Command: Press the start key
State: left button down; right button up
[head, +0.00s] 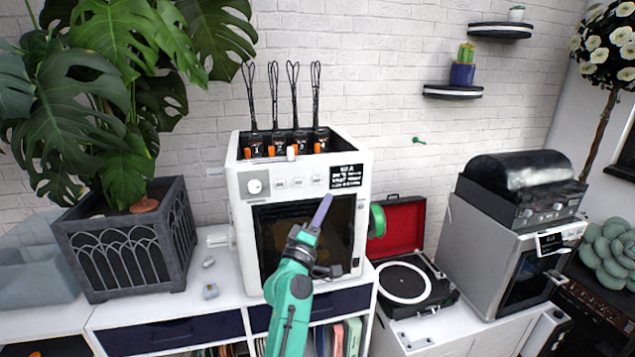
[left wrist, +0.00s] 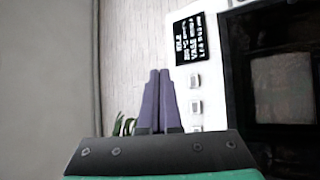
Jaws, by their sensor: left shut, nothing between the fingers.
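A white boxy machine (head: 240,215) stands on the white cabinet. In the left wrist view the keys (left wrist: 195,106) form a column below the screen (left wrist: 190,38). I cannot read which key is start. My left gripper (head: 325,200) is shut and empty, its purple fingers pointing up in front of the machine, just below the right-hand key and screen. In the left wrist view its fingertips (left wrist: 159,73) are beside the keys, not over them.
A potted plant (head: 128,245) stands left of the machine. A record player (head: 402,283) with a red-lined lid is at its right, then a grey appliance (head: 470,245). Small items lie on the cabinet top (head: 225,290).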

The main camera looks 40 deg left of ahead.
aim_at(317, 181)
pick_arm(q)
jog(key=w+a+b, duration=0.1)
jog(key=a, duration=0.1)
jog(key=w+a+b, duration=0.1)
jog(key=w+a, duration=0.1)
jog(key=w+a+b, duration=0.1)
jog(key=w+a, duration=0.1)
jog(key=a, duration=0.1)
jog(key=shift+b, duration=0.3)
dwell(1.4)
jog(key=shift+w+a, duration=0.1)
dwell(0.3)
jog(key=shift+w+a, duration=0.2)
jog(key=shift+a, duration=0.05)
